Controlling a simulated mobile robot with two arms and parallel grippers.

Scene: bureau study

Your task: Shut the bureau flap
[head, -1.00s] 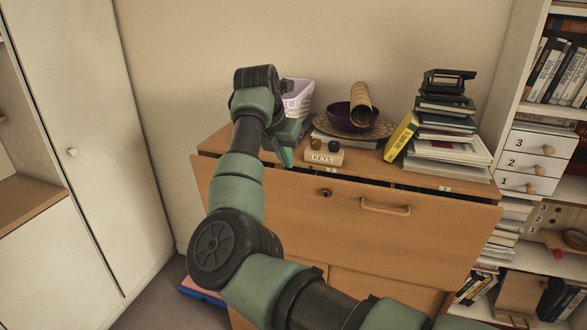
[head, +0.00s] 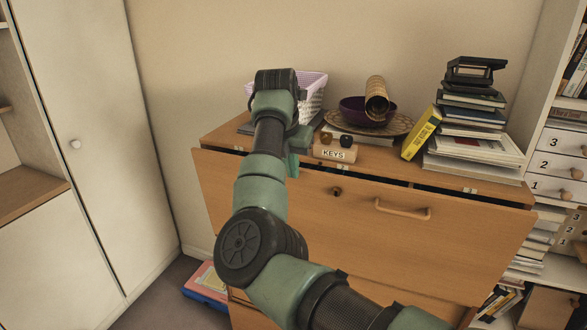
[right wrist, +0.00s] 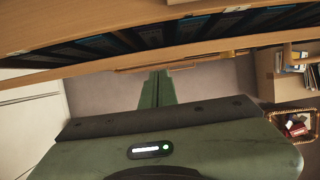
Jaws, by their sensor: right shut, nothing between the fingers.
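The bureau flap (head: 350,225) is a wide wooden panel with a keyhole and a wooden handle (head: 403,209). It stands almost upright, leaning slightly out from the bureau (head: 228,130). A narrow dark gap shows along its top edge, and the right wrist view shows dark contents in this gap (right wrist: 150,38). My right gripper (head: 292,165) is near the flap's top edge, left of the keyhole. In the right wrist view its fingers (right wrist: 157,88) are together and empty, pointing down with floor behind them. I cannot tell whether they touch the flap. My left gripper is out of view.
On the bureau top are a lilac basket (head: 313,95), a KEYS box (head: 335,150), a purple bowl (head: 355,112), a yellow book (head: 421,133) and a book stack (head: 475,145). A shelf unit (head: 545,120) stands right, a pale cupboard (head: 100,200) left.

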